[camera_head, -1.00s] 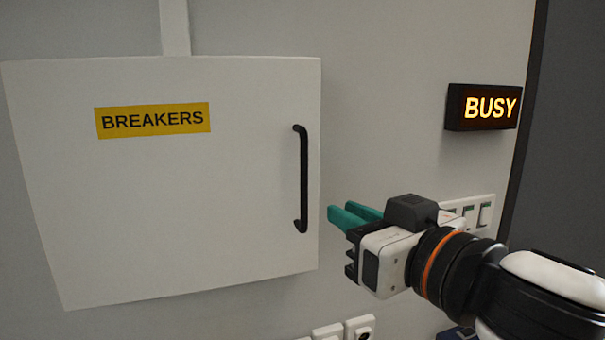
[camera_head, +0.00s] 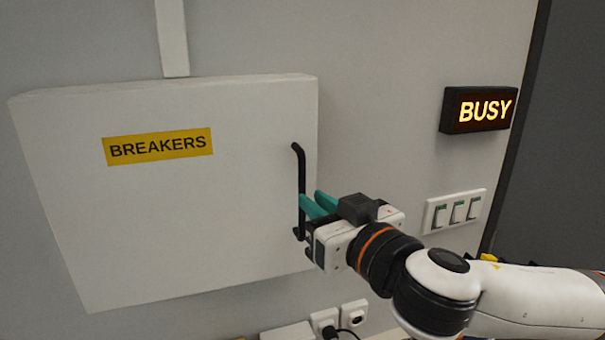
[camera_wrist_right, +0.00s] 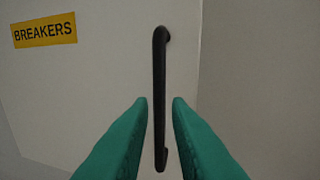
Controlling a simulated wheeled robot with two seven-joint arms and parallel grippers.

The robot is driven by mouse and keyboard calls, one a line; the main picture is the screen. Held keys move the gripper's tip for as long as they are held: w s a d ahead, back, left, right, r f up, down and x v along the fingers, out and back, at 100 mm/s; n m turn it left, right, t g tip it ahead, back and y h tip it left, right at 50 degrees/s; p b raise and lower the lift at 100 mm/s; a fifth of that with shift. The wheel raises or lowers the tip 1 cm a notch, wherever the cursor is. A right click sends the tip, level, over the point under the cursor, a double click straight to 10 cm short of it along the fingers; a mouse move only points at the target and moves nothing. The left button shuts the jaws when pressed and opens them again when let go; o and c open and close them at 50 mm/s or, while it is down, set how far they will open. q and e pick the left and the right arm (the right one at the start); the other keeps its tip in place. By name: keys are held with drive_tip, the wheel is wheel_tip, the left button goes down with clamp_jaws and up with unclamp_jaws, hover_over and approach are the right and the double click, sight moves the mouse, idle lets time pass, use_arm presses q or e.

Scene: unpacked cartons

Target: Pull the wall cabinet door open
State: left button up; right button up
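The white wall cabinet door (camera_head: 160,220) carries a yellow BREAKERS label (camera_head: 158,147) and appears shut. Its black vertical bar handle (camera_head: 300,170) is near the door's right edge. My right gripper (camera_head: 312,205) has teal fingers and is at the lower half of the handle. In the right wrist view, the handle (camera_wrist_right: 159,80) stands between the two open fingertips (camera_wrist_right: 160,102), with a small gap on each side. The handle's lower end also shows between the fingers. My left gripper is not in view.
A lit BUSY sign (camera_head: 477,109) and a switch panel (camera_head: 455,211) are on the wall to the right. Sockets (camera_head: 338,317) with a plugged black cable are below the cabinet. A conduit (camera_head: 172,38) runs up from the cabinet top.

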sight(302, 233)
drive_tip(key=shift+p+x, duration=0.55)
drive_tip(key=shift+x, duration=1.85)
clamp_jaws()
